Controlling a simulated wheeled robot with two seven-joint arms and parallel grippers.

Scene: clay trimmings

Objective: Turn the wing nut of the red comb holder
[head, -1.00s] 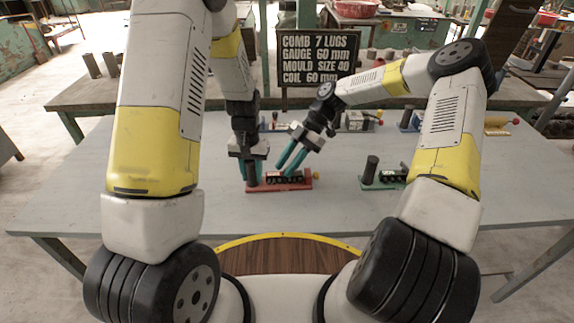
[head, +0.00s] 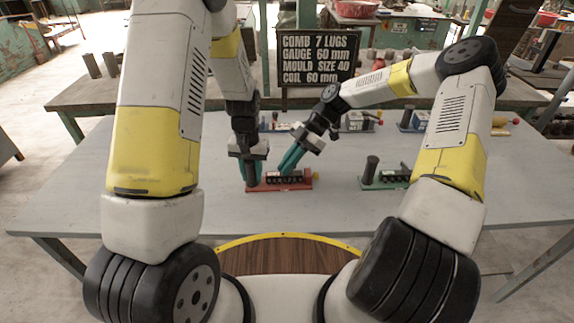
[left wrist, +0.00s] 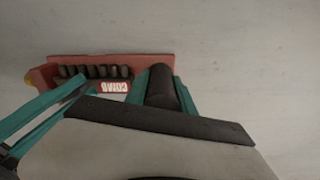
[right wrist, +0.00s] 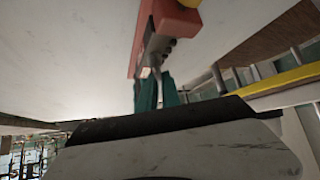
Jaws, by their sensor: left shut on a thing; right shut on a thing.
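The red comb holder (head: 302,185) lies on the grey table, with a row of dark lugs along it. The left wrist view also shows the red comb holder (left wrist: 150,59) with a red-and-white "COMB" label. My left gripper (head: 252,180) is shut on the dark upright post at the holder's left end; the post (left wrist: 160,85) stands between its teal fingers. My right gripper (head: 286,170) slants down to the middle of the holder, its fingers close together. It is shut on a small part under the red body in the right wrist view (right wrist: 158,88); the wing nut itself is mostly hidden by the fingers.
A green holder (head: 385,180) with a dark post stands to the right. Blue and other holders (head: 360,121) line the table's back. A black sign (head: 317,57) with comb text stands behind. The front of the table is clear.

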